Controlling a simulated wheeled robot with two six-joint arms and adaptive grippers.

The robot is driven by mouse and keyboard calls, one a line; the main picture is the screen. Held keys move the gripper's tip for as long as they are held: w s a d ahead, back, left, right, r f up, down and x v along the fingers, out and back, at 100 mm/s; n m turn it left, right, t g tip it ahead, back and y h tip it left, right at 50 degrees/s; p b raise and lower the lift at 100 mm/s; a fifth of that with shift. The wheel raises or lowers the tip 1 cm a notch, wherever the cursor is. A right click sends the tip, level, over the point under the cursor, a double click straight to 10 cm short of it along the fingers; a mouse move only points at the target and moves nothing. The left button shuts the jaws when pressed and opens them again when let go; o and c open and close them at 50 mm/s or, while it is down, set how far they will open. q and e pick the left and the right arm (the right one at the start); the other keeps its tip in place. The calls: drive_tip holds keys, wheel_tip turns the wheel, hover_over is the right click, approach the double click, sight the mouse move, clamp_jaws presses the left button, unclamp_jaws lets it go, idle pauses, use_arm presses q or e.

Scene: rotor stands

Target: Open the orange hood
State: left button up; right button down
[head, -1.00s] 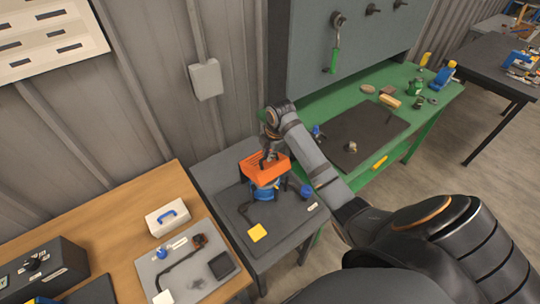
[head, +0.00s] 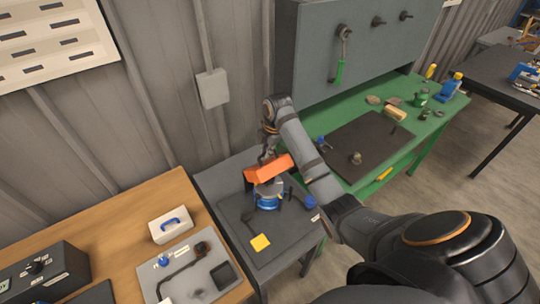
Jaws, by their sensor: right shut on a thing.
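The orange hood (head: 266,171) sits on top of a blue rotor stand (head: 268,193) on the dark grey table in the middle of the head view. The hood is tilted up, with a gap at its front that shows a grey part beneath it. My right gripper (head: 267,156) is at the hood's back upper edge and is shut on the hood. My right arm comes in from the lower right and partly hides the space right of the stand. My left gripper is not in the head view.
A wooden table (head: 125,230) with a white case (head: 170,225) stands left. A green bench (head: 440,112) stands right, beneath a grey cabinet (head: 315,50).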

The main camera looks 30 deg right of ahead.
drive_tip(key=shift+w, duration=0.15)
drive_tip(key=shift+w+a+r, duration=0.1)
drive_tip(key=shift+w+r, duration=0.15)
drive_tip(key=shift+w, duration=0.2)
drive_tip(key=shift+w+a+r, duration=0.1)
drive_tip(key=shift+w+r, duration=0.1)
drive_tip(key=shift+w, duration=0.6)
drive_tip(key=shift+w+r+b, duration=0.15)
drive_tip(key=shift+w+b, duration=0.15)
drive_tip(key=shift+w, duration=1)
drive_tip(key=shift+w+a+b, duration=0.15)
drive_tip(key=shift+w+b, duration=0.55)
drive_tip(key=shift+w, duration=0.65)
